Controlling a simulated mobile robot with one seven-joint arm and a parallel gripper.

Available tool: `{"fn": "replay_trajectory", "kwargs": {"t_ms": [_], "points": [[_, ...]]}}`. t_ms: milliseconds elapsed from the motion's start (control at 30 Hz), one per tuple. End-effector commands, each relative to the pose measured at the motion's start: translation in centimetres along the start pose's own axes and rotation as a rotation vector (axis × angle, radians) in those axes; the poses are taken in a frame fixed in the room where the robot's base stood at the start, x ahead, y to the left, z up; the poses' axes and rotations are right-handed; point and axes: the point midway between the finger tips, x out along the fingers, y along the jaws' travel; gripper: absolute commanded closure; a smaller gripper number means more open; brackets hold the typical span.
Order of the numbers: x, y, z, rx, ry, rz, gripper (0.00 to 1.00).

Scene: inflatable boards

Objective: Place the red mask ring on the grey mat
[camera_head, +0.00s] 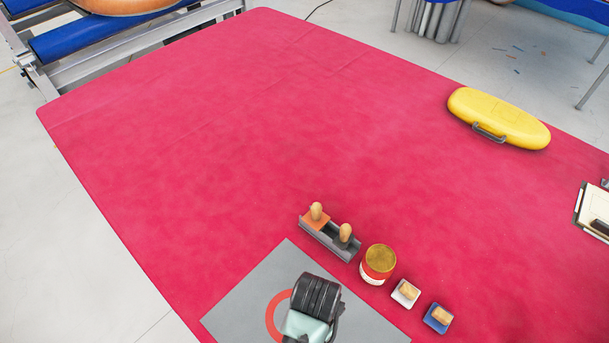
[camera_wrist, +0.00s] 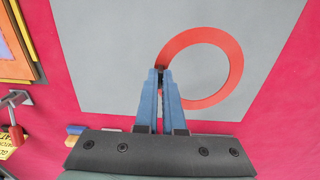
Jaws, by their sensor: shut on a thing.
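The red mask ring (camera_head: 270,317) is a flat red ring. In the head view my dark gripper (camera_head: 308,318) covers its right part. In the wrist view the ring (camera_wrist: 239,62) shows almost whole, and the blue fingers of my gripper (camera_wrist: 160,74) are shut on its left edge. The grey mat (camera_head: 243,312) lies on the red table at the near edge of the head view. It also fills most of the upper wrist view (camera_wrist: 110,50). The ring is over the mat, within its outline. I cannot tell whether it touches the mat or hangs just above it.
A hand plane (camera_head: 330,237) lies just beyond the mat. A gold-lidded can (camera_head: 378,263), a small white block (camera_head: 405,293) and a blue block (camera_head: 438,318) stand along its right side. A yellow case (camera_head: 498,118) lies at the far right. The left and middle red cloth is clear.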

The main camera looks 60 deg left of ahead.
Motion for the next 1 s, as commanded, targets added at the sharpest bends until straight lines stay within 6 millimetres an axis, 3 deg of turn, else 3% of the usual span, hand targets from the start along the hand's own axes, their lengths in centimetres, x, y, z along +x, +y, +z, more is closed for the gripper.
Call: {"fn": "replay_trajectory", "kwargs": {"t_ms": [467, 900, 933, 1000], "points": [[5.7, 0.0, 0.1, -0.002, -0.001, 0.000, 1.00], [6.4, 0.0, 0.0, -0.001, 0.001, 0.000, 1.00], [6.3, 0.0, 0.0, -0.002, 0.001, 0.000, 0.89], [6.3, 0.0, 0.0, -0.002, 0.001, 0.000, 0.76]]}}
